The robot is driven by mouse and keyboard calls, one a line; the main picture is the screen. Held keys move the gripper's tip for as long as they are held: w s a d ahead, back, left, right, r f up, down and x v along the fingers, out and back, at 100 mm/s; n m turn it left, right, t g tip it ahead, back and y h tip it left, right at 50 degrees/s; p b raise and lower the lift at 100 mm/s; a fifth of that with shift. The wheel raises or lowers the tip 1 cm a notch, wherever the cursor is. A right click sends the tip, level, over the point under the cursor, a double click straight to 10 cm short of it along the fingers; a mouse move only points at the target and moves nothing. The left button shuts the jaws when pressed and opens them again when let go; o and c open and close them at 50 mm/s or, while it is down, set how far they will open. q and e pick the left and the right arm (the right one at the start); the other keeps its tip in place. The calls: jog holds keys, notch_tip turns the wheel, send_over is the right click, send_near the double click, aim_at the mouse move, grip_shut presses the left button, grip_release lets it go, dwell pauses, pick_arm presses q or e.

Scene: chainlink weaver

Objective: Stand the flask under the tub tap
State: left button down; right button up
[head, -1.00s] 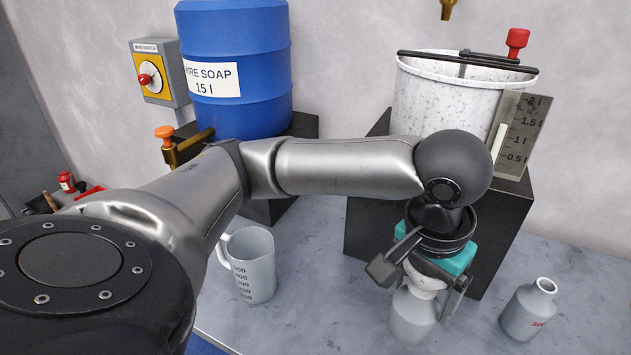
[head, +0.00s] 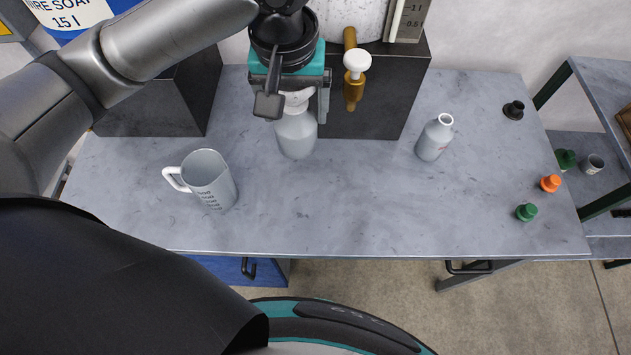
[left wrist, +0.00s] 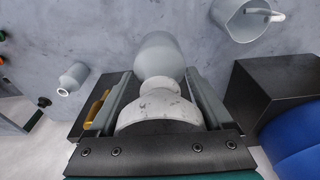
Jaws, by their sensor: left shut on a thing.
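The tub (head: 357,18), white and speckled, stands on a dark block and is cut off at the top of the head view. Its brass tap with a white knob (head: 356,62) points down in front of the block. My left gripper (head: 297,104) is shut on the pale neck of a grey flask (head: 296,137), which hangs upright to the left of the tap. The flask also shows between the fingers in the left wrist view (left wrist: 160,55). I cannot tell whether its base touches the table. My right gripper is not in view.
A grey measuring jug (head: 210,180) stands on the table at the left. A grey bottle with a red mark (head: 434,138) stands right of the tap. Several small caps lie at the right. The middle front of the table (head: 370,210) is clear.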

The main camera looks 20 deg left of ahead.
pick_arm(q)
jog(key=shift+r, duration=0.3)
jog(key=shift+f, duration=0.15)
notch_tip(320, 180, down, 19)
jog(key=b, duration=0.4)
jog(key=shift+f, duration=0.2)
jog(key=shift+f+b, duration=0.25)
jog(key=shift+b, duration=0.05)
jog(key=shift+r, duration=0.1)
grip_release()
